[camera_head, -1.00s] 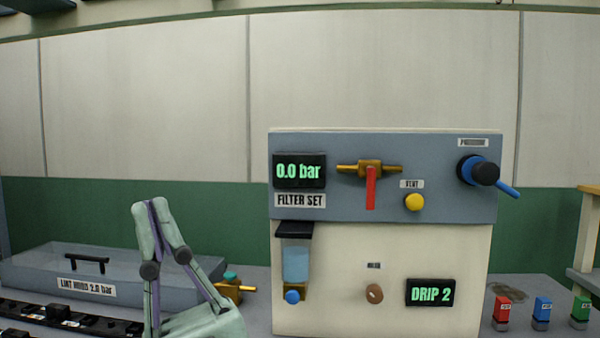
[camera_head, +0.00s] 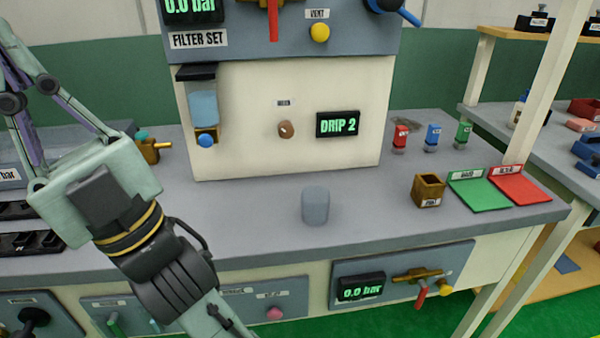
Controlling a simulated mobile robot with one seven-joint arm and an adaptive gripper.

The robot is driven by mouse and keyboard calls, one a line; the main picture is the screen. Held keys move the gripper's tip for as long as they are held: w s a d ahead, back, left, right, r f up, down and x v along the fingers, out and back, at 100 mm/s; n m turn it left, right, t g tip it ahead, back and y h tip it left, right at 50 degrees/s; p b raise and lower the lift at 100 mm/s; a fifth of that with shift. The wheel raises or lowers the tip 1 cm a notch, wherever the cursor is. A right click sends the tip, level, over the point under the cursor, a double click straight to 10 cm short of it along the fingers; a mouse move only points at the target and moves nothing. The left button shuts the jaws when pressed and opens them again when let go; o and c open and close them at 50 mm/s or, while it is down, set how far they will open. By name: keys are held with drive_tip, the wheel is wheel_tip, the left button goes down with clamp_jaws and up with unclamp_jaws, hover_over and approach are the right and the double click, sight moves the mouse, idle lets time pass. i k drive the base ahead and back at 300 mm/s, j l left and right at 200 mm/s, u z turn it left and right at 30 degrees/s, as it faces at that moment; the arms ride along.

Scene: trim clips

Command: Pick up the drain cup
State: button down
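A plain grey cup (camera_head: 315,206), which I take to be the drain cup, stands upright on the grey bench top, in front of the cream filter panel. Nothing touches it. My gripper (camera_head: 24,78) is at the upper left, well to the left of the cup and apart from it. Its fingers point up and are partly cut off by the picture edge, so I cannot tell how far they are open. I see nothing held in the visible part.
The filter set cabinet (camera_head: 245,130) stands behind the cup. To the right are a small brass-coloured box (camera_head: 428,190), a green mat (camera_head: 480,194), a red mat (camera_head: 520,188) and red, blue and green bottles (camera_head: 432,138). The bench around the cup is clear.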

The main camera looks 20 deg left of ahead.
sight(315, 200)
drive_tip(key=u, duration=1.95)
drive_tip(key=k+l+u, duration=0.25)
drive_tip(key=k+l, duration=0.3)
drive_tip(key=l, duration=0.1)
